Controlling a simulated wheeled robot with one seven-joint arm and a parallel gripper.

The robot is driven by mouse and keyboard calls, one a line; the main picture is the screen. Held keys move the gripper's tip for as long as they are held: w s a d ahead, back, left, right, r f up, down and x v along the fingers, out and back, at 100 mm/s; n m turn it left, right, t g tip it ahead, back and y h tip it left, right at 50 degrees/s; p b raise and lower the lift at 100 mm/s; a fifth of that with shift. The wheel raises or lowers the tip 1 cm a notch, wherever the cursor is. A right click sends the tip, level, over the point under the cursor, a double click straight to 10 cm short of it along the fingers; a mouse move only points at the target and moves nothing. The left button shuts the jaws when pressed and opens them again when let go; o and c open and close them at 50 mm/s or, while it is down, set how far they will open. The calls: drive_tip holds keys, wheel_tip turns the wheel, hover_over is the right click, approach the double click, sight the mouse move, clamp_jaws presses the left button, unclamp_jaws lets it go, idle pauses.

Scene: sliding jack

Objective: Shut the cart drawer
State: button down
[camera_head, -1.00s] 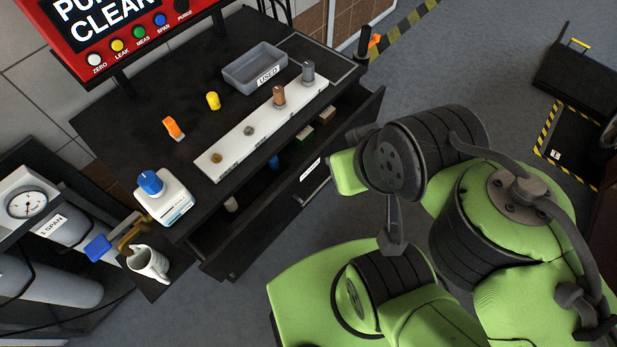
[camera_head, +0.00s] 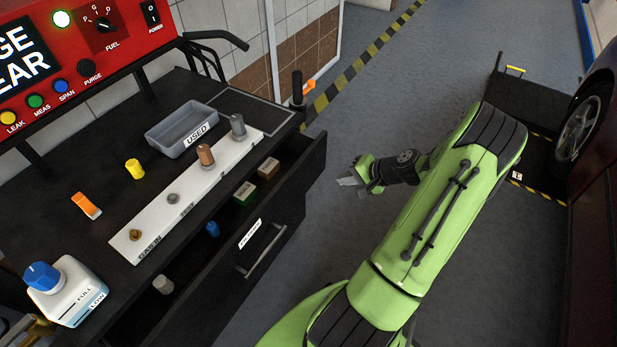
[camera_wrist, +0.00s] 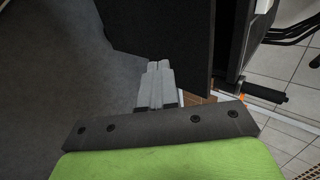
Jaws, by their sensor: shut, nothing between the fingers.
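The cart drawer (camera_head: 279,216) is black and stands pulled out from under the cart top, with a grey bar handle (camera_head: 261,252) and a white label on its front. Inside it are a green box (camera_head: 245,193), a brown box (camera_head: 268,168), a blue item (camera_head: 212,229) and a pale cylinder (camera_head: 163,285). My gripper (camera_head: 347,181) is shut and empty, to the right of the drawer front's far end and apart from it. In the wrist view my closed fingers (camera_wrist: 157,72) point toward a dark panel, which looks like the drawer front (camera_wrist: 172,30).
The cart top (camera_head: 107,178) holds a grey tray (camera_head: 189,130) marked USED, a white strip with several fittings, a yellow cap, an orange switch and a white bottle (camera_head: 66,290) with a blue cap. A dark upright handle (camera_head: 297,88) rises at the cart's far corner. Floor between drawer and arm is clear.

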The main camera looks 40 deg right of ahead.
drive_tip(key=b+x, duration=0.1)
drive_tip(key=x, duration=0.3)
drive_tip(key=w+r+b+x, duration=0.1)
drive_tip(key=x, duration=0.3)
drive_tip(key=b+x, duration=0.1)
drive_tip(key=x, duration=0.3)
drive_tip(key=shift+w+a+r, duration=0.15)
drive_tip(key=shift+w+a, duration=0.25)
drive_tip(key=shift+w, duration=0.3)
drive_tip(key=shift+r, duration=0.1)
drive_tip(key=w+a, duration=0.3)
drive_tip(key=w, duration=0.6)
drive_tip(key=shift+b, duration=0.4)
drive_tip(key=shift+w+a+r, duration=0.1)
drive_tip(key=shift+r, duration=0.05)
